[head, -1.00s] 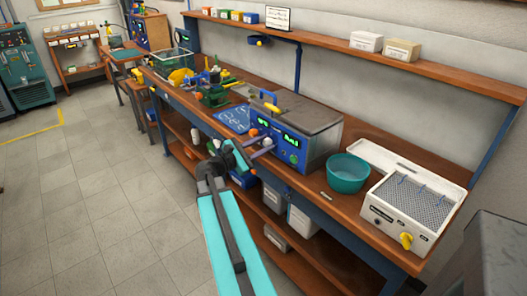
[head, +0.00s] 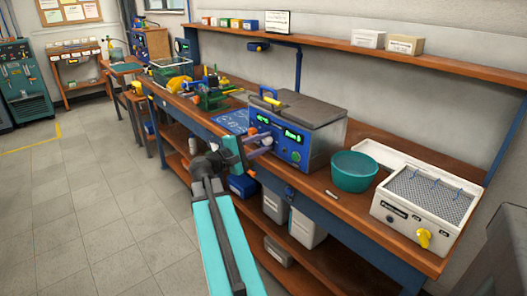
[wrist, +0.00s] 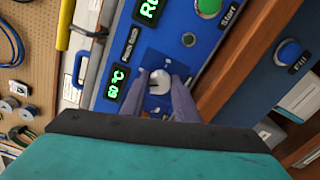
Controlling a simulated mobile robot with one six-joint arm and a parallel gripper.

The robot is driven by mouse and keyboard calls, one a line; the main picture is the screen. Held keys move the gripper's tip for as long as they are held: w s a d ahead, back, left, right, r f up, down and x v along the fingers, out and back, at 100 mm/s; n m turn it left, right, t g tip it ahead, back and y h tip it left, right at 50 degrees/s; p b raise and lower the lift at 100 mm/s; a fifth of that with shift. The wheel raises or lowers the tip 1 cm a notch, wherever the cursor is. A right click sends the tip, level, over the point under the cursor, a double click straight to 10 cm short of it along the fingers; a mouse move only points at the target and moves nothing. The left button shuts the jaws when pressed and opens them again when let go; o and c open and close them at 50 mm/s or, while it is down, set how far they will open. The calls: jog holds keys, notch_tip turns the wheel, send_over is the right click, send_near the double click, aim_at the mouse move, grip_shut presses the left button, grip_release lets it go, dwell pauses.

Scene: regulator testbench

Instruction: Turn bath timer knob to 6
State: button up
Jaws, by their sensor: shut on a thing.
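The bath (head: 302,128) is a metal tank on the workbench with a blue front panel and green lit displays. In the wrist view its panel (wrist: 192,62) shows a "60 °C" display (wrist: 117,83) and a second display partly cut off, beginning "Ru". A pale round knob (wrist: 160,81) sits between the fingers of my gripper (wrist: 160,88), which is shut on it. The knob's pointer and any numbers around it cannot be read. In the head view my gripper (head: 262,146) is at the left part of the panel and hides the knob.
A teal bowl (head: 355,172) and a white unit with a yellow knob (head: 423,238) stand right of the bath. The floor at left is clear.

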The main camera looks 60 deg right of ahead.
jog(key=m+b, duration=0.4)
jog(key=b, duration=0.1)
jog(key=shift+f, duration=0.2)
jog(key=shift+r+m+b, duration=0.1)
jog(key=shift+m+b, duration=0.5)
jog(key=shift+m, duration=0.1)
jog(key=shift+r, duration=0.1)
jog(key=shift+s, duration=0.1)
jog(key=o, duration=1.1)
jog(key=shift+c, duration=0.2)
jog(key=v, duration=1.3)
jog(key=shift+w+a, duration=0.25)
jog(key=shift+a, duration=0.05)
